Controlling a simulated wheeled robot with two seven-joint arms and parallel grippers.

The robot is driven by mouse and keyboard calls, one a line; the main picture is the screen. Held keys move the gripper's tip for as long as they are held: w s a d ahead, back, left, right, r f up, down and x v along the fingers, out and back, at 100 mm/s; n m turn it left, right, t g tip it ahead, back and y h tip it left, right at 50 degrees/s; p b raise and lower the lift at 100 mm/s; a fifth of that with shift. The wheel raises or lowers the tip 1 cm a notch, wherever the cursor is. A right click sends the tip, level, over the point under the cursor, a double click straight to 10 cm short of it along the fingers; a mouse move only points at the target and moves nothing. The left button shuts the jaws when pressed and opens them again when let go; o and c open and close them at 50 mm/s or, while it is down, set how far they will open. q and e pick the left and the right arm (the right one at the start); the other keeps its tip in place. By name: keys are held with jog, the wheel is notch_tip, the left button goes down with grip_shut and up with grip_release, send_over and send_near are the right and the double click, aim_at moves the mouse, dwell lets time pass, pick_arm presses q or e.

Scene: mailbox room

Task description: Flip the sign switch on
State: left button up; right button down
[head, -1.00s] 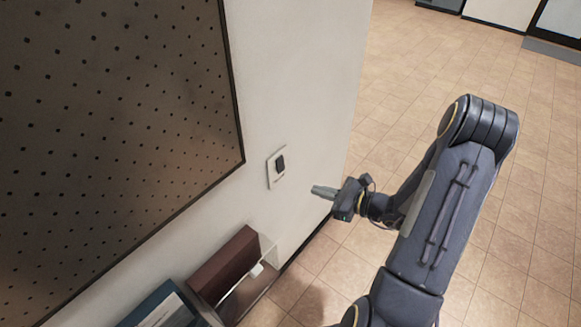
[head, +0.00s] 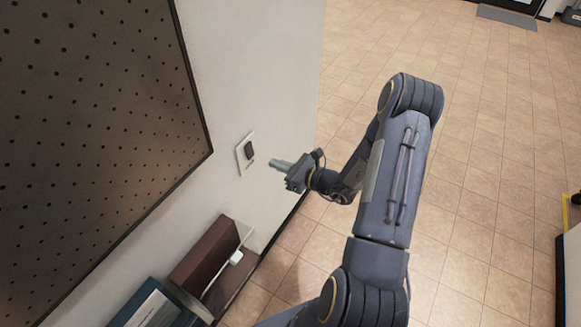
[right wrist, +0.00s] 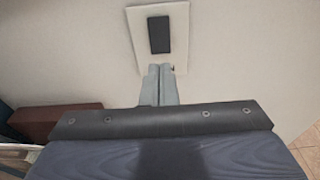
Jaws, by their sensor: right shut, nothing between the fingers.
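The sign switch is a dark rocker (head: 249,151) on a pale plate (head: 240,160) on the white wall, right of the dotted board. In the right wrist view the dark rocker (right wrist: 159,34) sits upright in the middle of its plate (right wrist: 182,22), straight ahead of the fingertips. My right gripper (head: 274,164) is shut and empty, pointing left at the switch. In the right wrist view the closed fingers (right wrist: 160,70) overlap the plate's lower edge, below the rocker. In the head view a small gap shows between fingertips and plate. My left gripper is not in view.
A dark perforated board (head: 90,130) covers the wall at left. Below the switch stand a brown box-like object (head: 205,252), a small white item (head: 236,257) and a dark blue framed item (head: 155,305). Open tiled floor (head: 480,130) lies to the right.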

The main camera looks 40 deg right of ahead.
aim_at(251, 155)
jog(key=x, duration=0.7)
jog(key=shift+p, duration=0.35)
jog(key=shift+w+f+t+b, duration=0.15)
jog(key=shift+t+b, duration=0.25)
jog(key=shift+b, duration=0.55)
